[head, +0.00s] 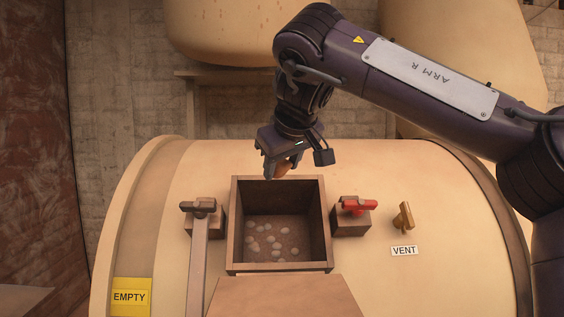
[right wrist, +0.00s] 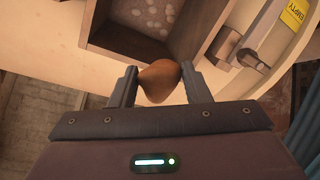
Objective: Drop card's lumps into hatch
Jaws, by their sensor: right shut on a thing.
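My right gripper (head: 284,168) is shut on a brown lump (right wrist: 160,82), with one finger on each side of it in the right wrist view. In the head view the lump (head: 283,169) shows partly, under the gripper. The gripper is at the far rim of the open square hatch (head: 237,224); the exact height above it is hard to tell. The hatch also shows in the right wrist view (right wrist: 125,42), beyond the lump. Several pale round lumps (head: 268,241) lie on the hatch's brown floor. A yellow card (head: 131,297) reads EMPTY. My left gripper is not in view.
The hatch sits in a cream rounded tank (head: 450,260). A grey-brown lever (head: 197,250) stands left of it. A red-handled valve (head: 357,206) and a brass valve (head: 403,217) above a VENT label (head: 404,251) are right. A flat brown panel (head: 283,297) lies in front.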

